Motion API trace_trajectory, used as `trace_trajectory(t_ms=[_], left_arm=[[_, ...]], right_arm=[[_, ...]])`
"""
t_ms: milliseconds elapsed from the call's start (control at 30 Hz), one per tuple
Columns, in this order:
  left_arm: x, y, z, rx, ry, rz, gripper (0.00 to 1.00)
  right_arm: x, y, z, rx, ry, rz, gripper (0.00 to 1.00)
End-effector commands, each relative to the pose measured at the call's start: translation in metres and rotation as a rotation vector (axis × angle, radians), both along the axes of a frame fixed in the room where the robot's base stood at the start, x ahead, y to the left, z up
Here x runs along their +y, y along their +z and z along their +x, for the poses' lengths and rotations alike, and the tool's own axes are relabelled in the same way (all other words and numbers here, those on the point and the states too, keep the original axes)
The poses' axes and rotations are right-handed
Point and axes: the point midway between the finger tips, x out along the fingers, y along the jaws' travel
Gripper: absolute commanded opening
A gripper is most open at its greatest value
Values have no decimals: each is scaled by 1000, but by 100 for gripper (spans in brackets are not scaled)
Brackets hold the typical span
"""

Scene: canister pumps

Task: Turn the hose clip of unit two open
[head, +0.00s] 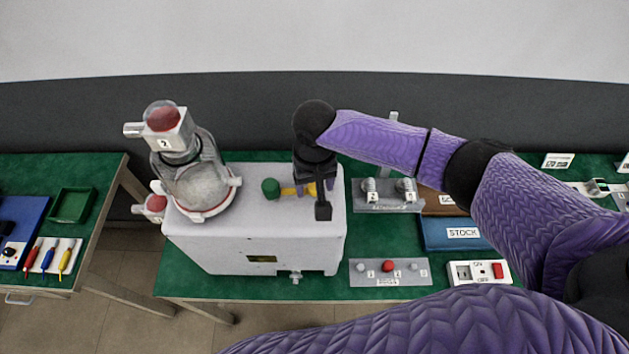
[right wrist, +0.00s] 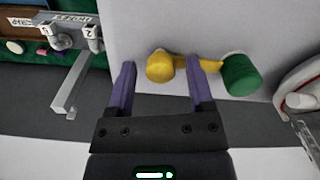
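The unit marked 2 is a white box (head: 260,240) with a glass canister (head: 200,185) on its left side. On its top is a yellow piece (head: 289,191) with a green knob (head: 270,188), apparently the hose clip; no label shows on it. In the right wrist view the yellow part has a round end (right wrist: 159,67) and a bar running right to the green knob (right wrist: 239,75). My right gripper (right wrist: 160,72) is open, its two purple fingers on either side of the yellow round end, with gaps visible. In the head view it (head: 315,187) partly hides the yellow piece. My left gripper is not in view.
Right of the box are a panel with two knobs (head: 388,207), a button panel (head: 390,272), a blue STOCK bin (head: 455,234) and a switch box (head: 480,272). A separate left table holds a green tray (head: 72,205) and several screwdrivers (head: 48,258).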

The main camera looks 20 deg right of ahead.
Motion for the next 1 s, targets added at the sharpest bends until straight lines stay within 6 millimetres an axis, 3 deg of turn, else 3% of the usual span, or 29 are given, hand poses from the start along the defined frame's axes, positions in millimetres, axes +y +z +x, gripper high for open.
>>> trace_trajectory(t_ms=[33,300,667,1000], left_arm=[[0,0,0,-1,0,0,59],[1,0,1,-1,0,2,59],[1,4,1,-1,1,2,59],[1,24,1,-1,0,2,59]], right_arm=[[0,0,0,0,0,0,54],[0,0,0,0,0,0,0],[0,2,0,0,34,1,0],[0,4,0,1,264,1,0]])
